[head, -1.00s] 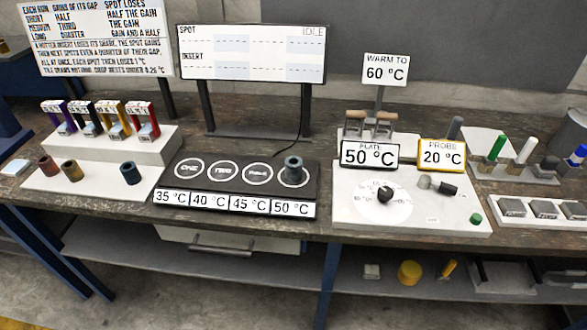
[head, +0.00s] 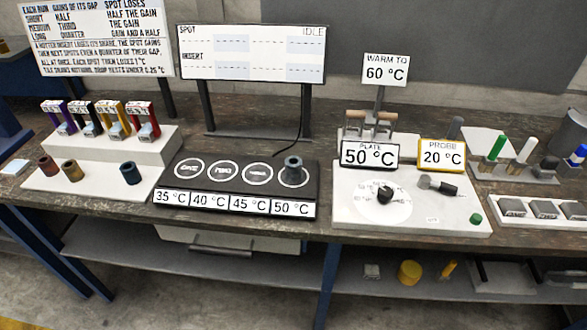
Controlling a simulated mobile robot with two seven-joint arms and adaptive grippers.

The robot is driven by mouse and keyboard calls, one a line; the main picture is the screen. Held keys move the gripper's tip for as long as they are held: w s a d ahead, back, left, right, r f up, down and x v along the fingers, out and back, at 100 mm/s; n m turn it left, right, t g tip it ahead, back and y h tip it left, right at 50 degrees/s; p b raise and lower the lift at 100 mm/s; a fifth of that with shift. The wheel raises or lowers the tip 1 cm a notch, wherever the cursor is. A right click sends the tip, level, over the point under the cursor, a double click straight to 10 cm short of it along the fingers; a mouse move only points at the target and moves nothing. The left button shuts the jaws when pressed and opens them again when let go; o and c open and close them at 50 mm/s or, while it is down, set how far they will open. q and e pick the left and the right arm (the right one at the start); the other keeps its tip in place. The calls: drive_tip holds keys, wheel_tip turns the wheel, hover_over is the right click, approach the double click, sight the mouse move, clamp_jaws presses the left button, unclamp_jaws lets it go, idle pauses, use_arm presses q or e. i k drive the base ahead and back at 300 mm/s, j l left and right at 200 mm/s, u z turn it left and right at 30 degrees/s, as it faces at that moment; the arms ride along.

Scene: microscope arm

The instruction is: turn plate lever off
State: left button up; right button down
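The plate unit (head: 350,222) is a white block at the right of the bench. A black dial knob (head: 385,194) sits on its round printed scale. To the right of the dial is a lever with a grey base (head: 425,182) and a dark handle (head: 447,190) pointing right. A green button (head: 476,218) is at the unit's front right corner. The PLATE display (head: 370,154) reads 50 °C and the PROBE display (head: 442,154) reads 20 °C. Neither of my grippers is in view.
The dark four-spot tile (head: 240,180) holds a grey insert (head: 293,170) on its last spot. Coloured inserts (head: 72,171) stand on a white tray at left. A rack of markers (head: 525,165) and grey blocks (head: 543,209) stand at right.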

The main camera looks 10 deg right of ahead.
sight(424, 182)
drive_tip(key=z, duration=1.35)
